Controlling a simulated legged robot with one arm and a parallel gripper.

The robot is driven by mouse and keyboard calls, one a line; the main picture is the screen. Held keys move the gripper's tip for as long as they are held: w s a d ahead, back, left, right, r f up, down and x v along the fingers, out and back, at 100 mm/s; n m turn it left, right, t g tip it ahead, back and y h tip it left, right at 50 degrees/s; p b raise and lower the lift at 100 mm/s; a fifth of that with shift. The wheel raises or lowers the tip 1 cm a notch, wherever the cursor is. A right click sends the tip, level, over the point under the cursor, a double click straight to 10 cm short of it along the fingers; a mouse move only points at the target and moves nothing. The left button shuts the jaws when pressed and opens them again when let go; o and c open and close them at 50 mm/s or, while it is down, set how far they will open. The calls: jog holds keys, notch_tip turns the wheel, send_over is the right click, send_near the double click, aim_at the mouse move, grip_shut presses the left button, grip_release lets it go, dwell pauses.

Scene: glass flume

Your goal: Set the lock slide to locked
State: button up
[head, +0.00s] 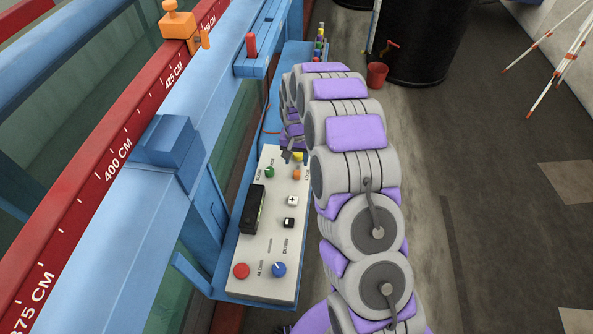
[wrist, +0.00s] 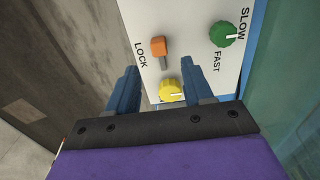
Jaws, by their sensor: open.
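The lock slide is a small orange knob (wrist: 158,46) on the white control panel (wrist: 190,15), with the word LOCK printed beside it. In the wrist view it sits at the upper end of a short dark slot, with the bare slot running down towards a yellow knob (wrist: 171,91). The slide also shows in the head view (head: 297,174), just on the near side of the yellow knob. My gripper (wrist: 162,68) is open and empty. Its two blue fingers lie either side of the slot and yellow knob, with the slide beyond their tips. Whether they touch the panel is unclear.
A green SLOW/FAST knob (wrist: 222,34) is close to the right finger. The panel also holds a black display box (head: 254,208), a red button (head: 241,270) and a blue knob (head: 279,269). The flume's blue rail (head: 130,190) runs along the left.

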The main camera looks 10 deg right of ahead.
aim_at(297, 172)
notch_tip(297, 172, down, 7)
jog(key=shift+f, duration=0.15)
dwell(0.4)
grip_shut()
dwell(0.5)
